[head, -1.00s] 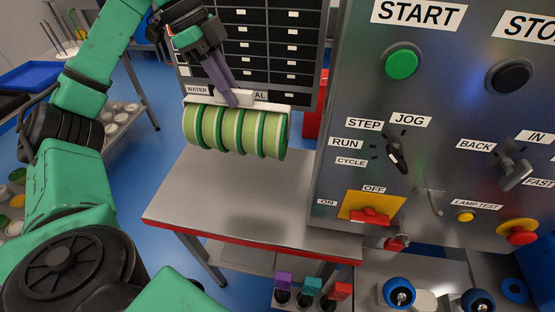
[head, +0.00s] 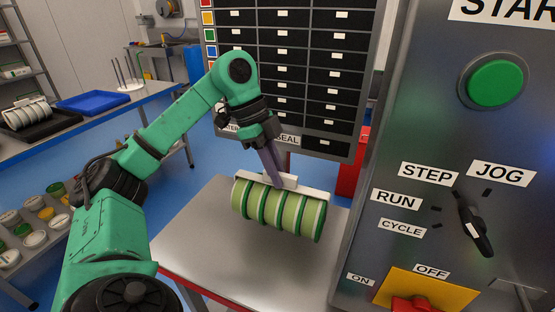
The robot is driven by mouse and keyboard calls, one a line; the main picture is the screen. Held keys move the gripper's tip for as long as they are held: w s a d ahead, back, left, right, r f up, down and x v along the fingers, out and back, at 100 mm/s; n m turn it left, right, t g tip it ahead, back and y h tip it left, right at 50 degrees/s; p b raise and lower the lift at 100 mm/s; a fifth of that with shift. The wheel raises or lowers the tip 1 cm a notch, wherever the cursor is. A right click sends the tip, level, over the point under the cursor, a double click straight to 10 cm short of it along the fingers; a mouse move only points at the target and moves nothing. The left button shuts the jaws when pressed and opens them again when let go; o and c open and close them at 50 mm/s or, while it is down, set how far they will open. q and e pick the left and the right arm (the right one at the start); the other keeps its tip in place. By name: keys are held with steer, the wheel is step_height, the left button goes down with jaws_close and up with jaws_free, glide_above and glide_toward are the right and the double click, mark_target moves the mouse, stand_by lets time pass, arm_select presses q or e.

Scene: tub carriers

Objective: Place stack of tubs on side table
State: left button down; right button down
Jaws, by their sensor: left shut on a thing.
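The stack of tubs (head: 277,212) is a row of several light green tubs with darker green rims, lying on its side under a white carrier bar (head: 312,191). My left gripper (head: 277,178) is shut on the carrier at its top. The stack hangs over the side table (head: 190,245), a bare grey metal top with a red front edge. I cannot tell for sure whether the stack touches the top. My right gripper is not in view.
A control panel (head: 440,130) with a green button and switches stands close on the right. A dark drawer cabinet (head: 290,70) stands behind the side table. At the left are a bench with a blue tray (head: 95,102) and a lower shelf with several tubs (head: 35,238).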

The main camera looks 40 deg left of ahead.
mark_target(272, 185)
arm_select(q)
step_height(272, 185, down, 6)
steer(key=shift+s+r+b, duration=0.1)
steer(key=shift+r+b, duration=0.1)
steer(key=shift+b, duration=0.6)
steer(key=c, duration=0.8)
jaws_free()
steer(key=shift+s+d+f, duration=0.1)
steer(key=shift+c, duration=0.2)
steer(key=p+v, duration=0.4)
steer(key=v, duration=0.7)
steer(key=shift+r, duration=0.4)
steer(key=shift+s+r, duration=0.1)
steer(key=shift+r, duration=0.05)
steer(key=shift+a, duration=0.25)
